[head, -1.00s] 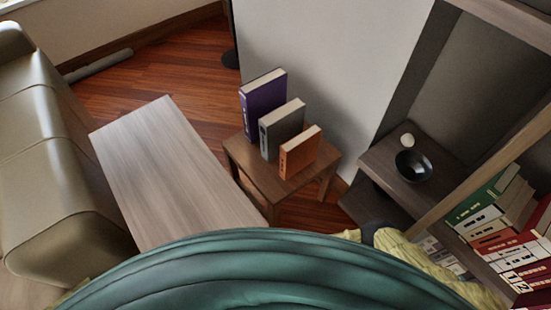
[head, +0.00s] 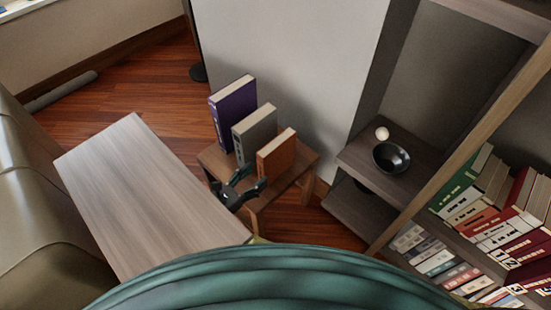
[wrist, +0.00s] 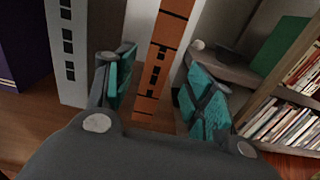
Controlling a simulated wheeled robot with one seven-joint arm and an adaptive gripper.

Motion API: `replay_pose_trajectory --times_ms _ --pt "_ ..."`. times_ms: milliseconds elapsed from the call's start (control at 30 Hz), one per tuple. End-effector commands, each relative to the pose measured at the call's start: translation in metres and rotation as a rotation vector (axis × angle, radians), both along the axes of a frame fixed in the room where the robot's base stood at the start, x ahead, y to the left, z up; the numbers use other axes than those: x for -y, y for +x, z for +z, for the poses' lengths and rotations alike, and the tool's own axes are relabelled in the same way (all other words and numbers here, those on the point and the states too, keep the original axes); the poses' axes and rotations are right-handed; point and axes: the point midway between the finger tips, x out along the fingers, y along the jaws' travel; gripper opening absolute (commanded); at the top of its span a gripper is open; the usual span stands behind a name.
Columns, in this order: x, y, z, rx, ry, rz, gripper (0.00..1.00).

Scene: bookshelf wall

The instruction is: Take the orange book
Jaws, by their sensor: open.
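The orange book (head: 277,154) stands upright on a small wooden side table (head: 215,157), at the right end of a row with a grey book and a purple book. My gripper (head: 247,181) is open just in front of the orange book's spine in the head view. In the wrist view the orange spine (wrist: 158,65) with black marks stands between the two teal-padded fingers (wrist: 160,90). The fingers look apart from the book. The lower part of the book is partly hidden by my gripper in the head view.
The grey book (head: 255,133) stands close left of the orange book, with the purple book (head: 233,108) beyond it. A long wooden table (head: 140,195) lies left. A shelf (head: 375,160) with a black bowl (head: 391,157) and a white ball (head: 382,133) is on the right.

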Motion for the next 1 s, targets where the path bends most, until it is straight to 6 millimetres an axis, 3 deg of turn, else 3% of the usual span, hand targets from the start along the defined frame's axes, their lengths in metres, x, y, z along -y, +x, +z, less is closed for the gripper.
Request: replay_pose_trajectory --times_ms 300,1000 --pt "0.029 0.029 0.001 0.002 -0.001 0.002 0.54" --pt "0.067 0.072 0.003 0.001 0.0 0.003 0.54"
